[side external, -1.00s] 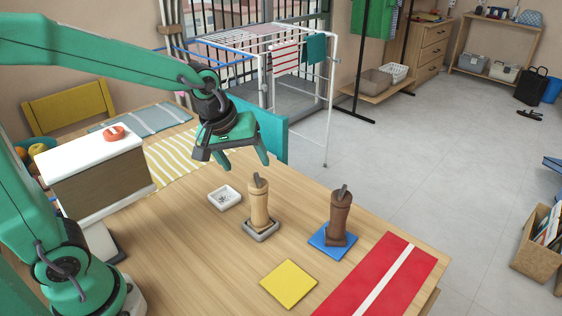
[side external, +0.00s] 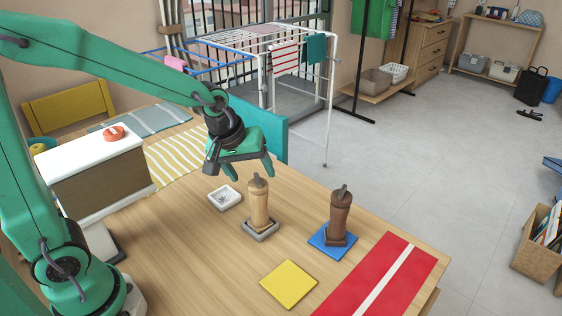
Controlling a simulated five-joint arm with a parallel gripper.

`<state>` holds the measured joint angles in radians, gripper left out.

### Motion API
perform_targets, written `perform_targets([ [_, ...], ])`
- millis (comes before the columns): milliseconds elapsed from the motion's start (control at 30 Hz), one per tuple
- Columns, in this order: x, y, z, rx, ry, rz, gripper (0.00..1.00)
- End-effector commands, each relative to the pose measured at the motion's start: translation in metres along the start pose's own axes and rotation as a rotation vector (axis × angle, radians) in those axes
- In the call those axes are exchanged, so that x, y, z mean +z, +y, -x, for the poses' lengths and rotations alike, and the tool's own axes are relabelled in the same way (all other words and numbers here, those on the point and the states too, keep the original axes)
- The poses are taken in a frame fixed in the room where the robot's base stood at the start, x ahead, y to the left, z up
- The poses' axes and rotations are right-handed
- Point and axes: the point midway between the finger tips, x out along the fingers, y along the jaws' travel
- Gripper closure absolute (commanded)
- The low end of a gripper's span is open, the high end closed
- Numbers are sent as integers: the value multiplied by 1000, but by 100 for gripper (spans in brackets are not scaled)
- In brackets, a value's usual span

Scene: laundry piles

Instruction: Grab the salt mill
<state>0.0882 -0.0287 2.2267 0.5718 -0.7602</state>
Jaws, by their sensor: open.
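Two mills stand upright on the wooden table. A light wood mill (side external: 259,208) sits on a grey square base, and a dark brown mill (side external: 338,218) sits on a blue square (side external: 318,243) to its right. No label shows which is the salt mill. My gripper (side external: 250,171) is open and empty, fingers pointing down. In the picture its fingertips lie just above the top of the light mill, one to each side. I cannot tell its exact depth relative to that mill.
A small white dish (side external: 225,197) lies left of the light mill. A yellow square (side external: 288,284) and a red cloth with a white stripe (side external: 345,297) lie toward the front. A white-topped box (side external: 92,187) stands at the left. The table between is clear.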

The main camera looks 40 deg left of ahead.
Motion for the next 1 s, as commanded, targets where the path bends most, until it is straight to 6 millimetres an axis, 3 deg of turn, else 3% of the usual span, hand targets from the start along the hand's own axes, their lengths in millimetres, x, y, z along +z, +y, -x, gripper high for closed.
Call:
perform_targets([
  [400, 1, 0, -37, 0, -1, 0, 31],
  [967, 1, 0, -39, 1, 0, 0, 31],
  [1000, 1, 0, -39, 1, 0, 0, 34],
])
